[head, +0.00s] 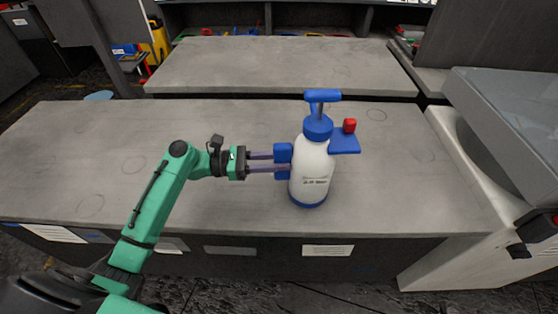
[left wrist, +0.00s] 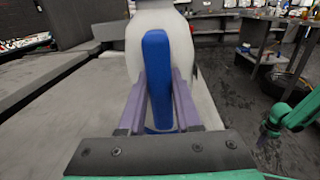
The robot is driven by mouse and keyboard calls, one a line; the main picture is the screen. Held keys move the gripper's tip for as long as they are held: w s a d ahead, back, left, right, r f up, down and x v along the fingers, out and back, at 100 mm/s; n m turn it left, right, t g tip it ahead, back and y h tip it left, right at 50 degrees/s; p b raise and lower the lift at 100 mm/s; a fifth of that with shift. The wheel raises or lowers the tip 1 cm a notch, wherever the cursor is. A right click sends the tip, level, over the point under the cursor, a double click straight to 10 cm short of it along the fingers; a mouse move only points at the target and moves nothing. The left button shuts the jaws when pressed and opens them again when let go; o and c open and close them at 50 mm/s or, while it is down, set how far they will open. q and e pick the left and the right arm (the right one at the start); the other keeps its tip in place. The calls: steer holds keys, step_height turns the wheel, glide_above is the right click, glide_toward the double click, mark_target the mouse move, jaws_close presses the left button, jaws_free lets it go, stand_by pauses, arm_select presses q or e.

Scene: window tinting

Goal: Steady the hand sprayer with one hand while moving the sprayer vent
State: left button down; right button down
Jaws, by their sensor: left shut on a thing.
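The hand sprayer (head: 312,172) stands upright on the grey worktable. It has a white bottle, a blue collar, a blue T-shaped pump handle on top and a blue base. A small red knob, which looks like the sprayer vent (head: 349,126), sits on a blue part at the right of the neck. My left gripper (head: 283,160) comes from the left and is shut on the blue side grip of the sprayer. In the left wrist view the blue grip (left wrist: 157,75) is between the purple fingers, with the white bottle behind it.
The worktable (head: 80,150) is clear around the sprayer. A second grey table (head: 270,62) stands behind it. A white and grey machine (head: 490,190) borders the table at the right. A green arm link of mine (left wrist: 292,115) shows at the right in the left wrist view.

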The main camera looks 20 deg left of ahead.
arm_select(q)
steer(key=shift+r, duration=0.1)
stand_by(0.3)
steer(key=shift+f, duration=0.35)
stand_by(0.5)
stand_by(0.6)
